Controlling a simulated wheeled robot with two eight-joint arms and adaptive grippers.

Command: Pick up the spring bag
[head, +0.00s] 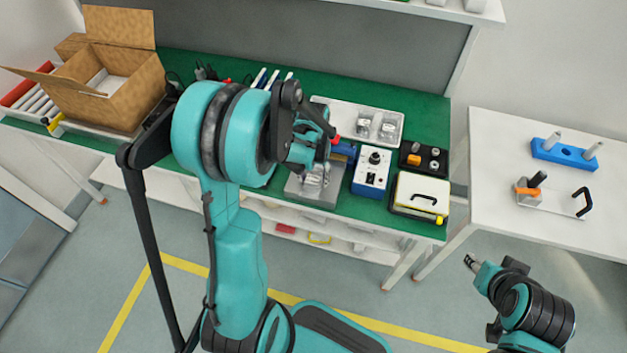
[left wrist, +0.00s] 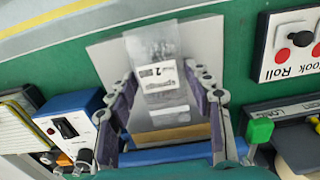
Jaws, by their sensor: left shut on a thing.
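The spring bag (left wrist: 152,48) is a clear plastic bag with a white printed label, seen in the left wrist view between my left gripper's fingers. In the head view the bag (head: 315,182) shows over a grey plate (head: 325,198) near the bench's front edge. My left gripper (left wrist: 163,82) is shut on the bag; in the head view the gripper (head: 318,166) is partly hidden by its own wrist. Whether the bag touches the plate is unclear. My right gripper (head: 470,262) is over the floor at the lower right, away from the bag, its finger opening too small to judge.
A white tray (head: 345,107) with two clear bags is behind the plate. A blue-and-white control box (head: 371,170) stands close right of it, then a black-and-cream case (head: 418,195). An open cardboard box (head: 120,92) is at the left. A white table (head: 500,150) stands right.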

